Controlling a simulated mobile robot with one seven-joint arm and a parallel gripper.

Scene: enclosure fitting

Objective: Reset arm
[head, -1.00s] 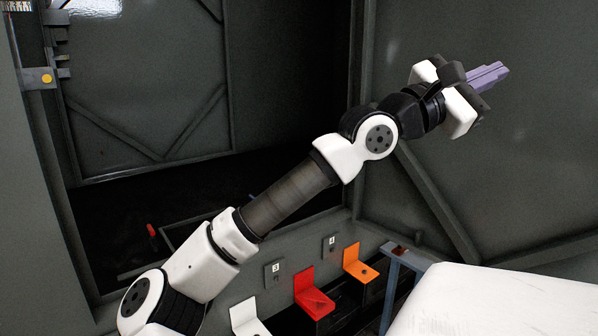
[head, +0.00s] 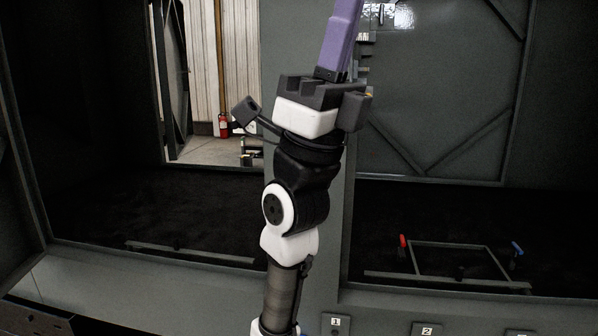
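My gripper (head: 342,35) points up at the top of the head view, with its purple fingers side by side near the middle of the dark and white palm. The fingers look shut, with no gap or held object visible. Their very tips run out of the top of the picture. My arm stands nearly upright in the middle of the view, in front of a grey post of the enclosure (head: 330,225).
Dark openings lie on both sides of the post. A low frame (head: 455,247) with a red and a blue end lies inside the right one. A fire extinguisher (head: 223,125) stands beyond the left opening. Labels 1 (head: 336,323) and 2 (head: 426,330) sit low.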

